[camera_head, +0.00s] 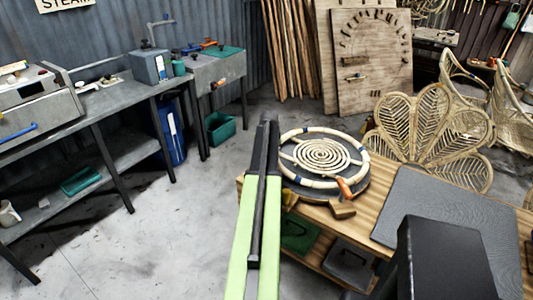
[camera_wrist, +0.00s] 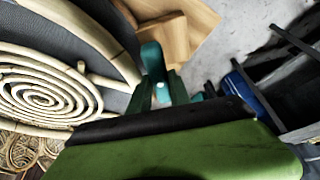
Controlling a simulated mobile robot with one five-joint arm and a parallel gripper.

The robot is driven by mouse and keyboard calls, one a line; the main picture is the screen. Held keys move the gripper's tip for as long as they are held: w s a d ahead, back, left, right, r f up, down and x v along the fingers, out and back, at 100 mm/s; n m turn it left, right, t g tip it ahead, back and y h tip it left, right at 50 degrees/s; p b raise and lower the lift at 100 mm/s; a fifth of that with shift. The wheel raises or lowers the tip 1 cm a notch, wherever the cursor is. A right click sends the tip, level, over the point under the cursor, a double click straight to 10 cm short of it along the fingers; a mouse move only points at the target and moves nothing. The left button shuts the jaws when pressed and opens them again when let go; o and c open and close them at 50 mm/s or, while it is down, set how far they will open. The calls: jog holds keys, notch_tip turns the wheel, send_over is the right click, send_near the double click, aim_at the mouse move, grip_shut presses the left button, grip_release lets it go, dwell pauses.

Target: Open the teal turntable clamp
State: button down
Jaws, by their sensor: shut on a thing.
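The teal turntable clamp (camera_wrist: 152,58) shows in the wrist view at the edge of the dark turntable (camera_wrist: 115,101). Its rounded teal lever stands between the fingers of my gripper (camera_wrist: 160,92), which is shut on it. The lower part of the clamp is hidden by the fingers. A pale rattan ring and spiral (camera_wrist: 42,98) lie on the turntable. In the head view the turntable (camera_head: 318,195) sits on the wooden bench, right of my green arm. There my arm hides the teal clamp and the fingers. An orange-handled piece (camera_head: 345,188) shows at the turntable's near rim.
The wooden bench (camera_head: 385,262) carries a wooden mallet (camera_head: 342,209) and a dark grey mat (camera_head: 450,215). A woven petal-shaped chair back (camera_head: 430,125) stands behind it. A grey workbench (camera_head: 125,95) and a blue bin (camera_head: 172,135) stand left. The floor between is clear.

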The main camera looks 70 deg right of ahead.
jog(key=shift+s+n, duration=0.1)
jog(key=shift+n, duration=0.3)
jog(key=c, duration=1.2)
grip_release()
jog(key=p+v, duration=1.6)
jog(key=v, duration=0.1)
jog(key=shift+s+r, duration=0.2)
jog(key=shift+s, duration=0.1)
jog(key=shift+d, duration=0.1)
